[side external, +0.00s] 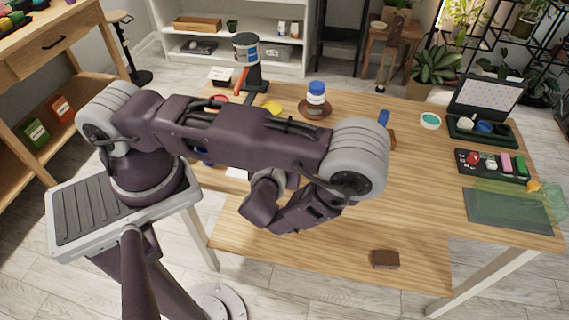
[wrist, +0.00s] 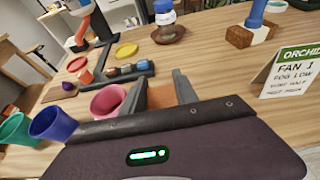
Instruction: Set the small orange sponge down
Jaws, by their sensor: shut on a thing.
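The small orange sponge (wrist: 161,96) shows in the wrist view as an orange-brown block between my two fingers. My gripper (wrist: 160,86) is shut on it. The sponge's lower part is hidden by the gripper body, and I cannot tell whether it touches the table (wrist: 215,60). In the side view my fingers and the sponge are hidden behind my arm.
A pink cup (wrist: 107,100) is close left of my fingers, with blue (wrist: 52,122) and green (wrist: 15,128) cups beyond. A dark stand (wrist: 110,75), a bottle on a brown saucer (wrist: 168,34) and a sign card (wrist: 288,72) stand around. Bare wood lies ahead.

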